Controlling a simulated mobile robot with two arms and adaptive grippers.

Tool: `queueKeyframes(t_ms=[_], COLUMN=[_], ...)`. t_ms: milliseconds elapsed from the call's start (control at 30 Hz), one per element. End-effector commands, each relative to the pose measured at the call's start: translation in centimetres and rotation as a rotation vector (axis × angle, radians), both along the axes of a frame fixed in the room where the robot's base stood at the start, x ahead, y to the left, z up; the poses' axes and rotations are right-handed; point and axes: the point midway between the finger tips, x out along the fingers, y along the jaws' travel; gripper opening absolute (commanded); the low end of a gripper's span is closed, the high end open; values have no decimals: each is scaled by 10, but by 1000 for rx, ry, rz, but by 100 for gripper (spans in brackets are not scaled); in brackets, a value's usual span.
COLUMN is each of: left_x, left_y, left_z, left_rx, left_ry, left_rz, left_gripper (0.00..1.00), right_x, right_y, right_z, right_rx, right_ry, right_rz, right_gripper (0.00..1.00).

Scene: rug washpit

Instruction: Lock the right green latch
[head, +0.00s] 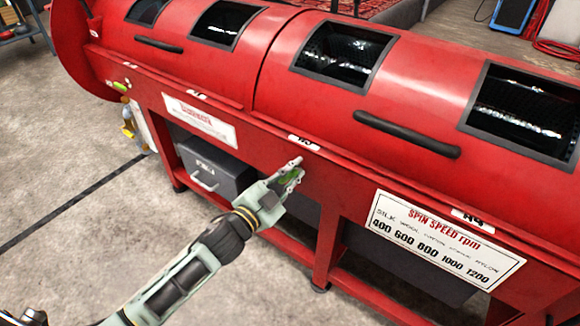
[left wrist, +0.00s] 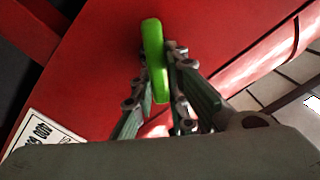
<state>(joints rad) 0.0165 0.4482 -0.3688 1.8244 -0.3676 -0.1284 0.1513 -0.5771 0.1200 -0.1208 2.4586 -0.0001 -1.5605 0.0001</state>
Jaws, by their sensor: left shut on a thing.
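The right green latch (head: 289,178) is on the front of the red machine, below the small label strip. In the head view my left gripper (head: 292,172) partly hides it. In the left wrist view the latch (left wrist: 153,48) is a rounded bright green handle against the red panel. My left gripper (left wrist: 160,88) is shut on its near end, with a finger on each side. A second green latch (head: 120,86) shows at the machine's far left end. My right gripper is not in view.
The long red machine (head: 240,85) has windowed lids with dark handles (head: 406,134). A spin speed sign (head: 440,240) is right of the left gripper. A grey box (head: 215,172) sits under the machine. The concrete floor (head: 70,150) at left is mostly clear.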

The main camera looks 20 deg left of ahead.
Motion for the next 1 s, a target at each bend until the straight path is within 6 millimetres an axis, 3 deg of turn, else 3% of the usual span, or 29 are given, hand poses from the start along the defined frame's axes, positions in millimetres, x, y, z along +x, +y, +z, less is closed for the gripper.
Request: queueKeyframes(t_ms=[100, 400, 1000], left_x=[-2, -3, -4], left_y=[-3, -7, -10], left_z=[0, -7, -18], left_rx=[103, 370, 802], left_ry=[-37, -134, -290], left_rz=[-4, -4, -5], left_gripper=[0, 0, 0], right_x=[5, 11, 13], right_y=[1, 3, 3], right_z=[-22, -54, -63], right_rx=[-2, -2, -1], right_ry=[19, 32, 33], right_rz=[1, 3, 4], right_gripper=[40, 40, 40])
